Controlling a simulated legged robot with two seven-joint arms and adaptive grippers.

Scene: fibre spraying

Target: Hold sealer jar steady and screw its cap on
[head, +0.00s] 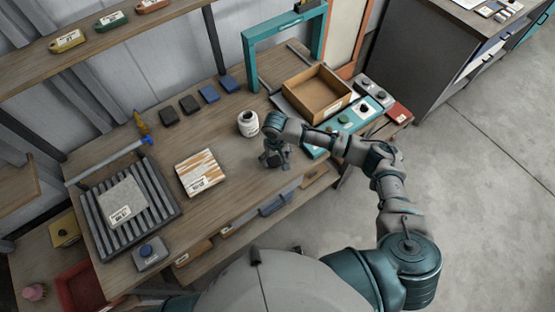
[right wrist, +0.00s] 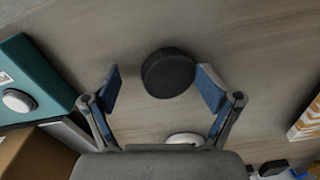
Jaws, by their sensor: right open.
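The white sealer jar (head: 247,126) stands upright on the wooden table with a dark round mouth and a label. Part of its white top (right wrist: 185,138) shows in the right wrist view, partly hidden by my gripper. A black round cap (right wrist: 168,73) lies between the fingers of my right gripper (right wrist: 157,77), closer to the right-hand finger. My right gripper (head: 275,160) is open and points down in front of the jar, to its right. It hides the cap in the head view. My left gripper is not in view.
A cardboard box (head: 316,94) and a teal panel (head: 365,112) are on the table's right. An orange-and-white striped pack (head: 202,172) lies left of the gripper. A grey ribbed rack (head: 150,215) is farther left. Dark and blue blocks (head: 208,94) line the back.

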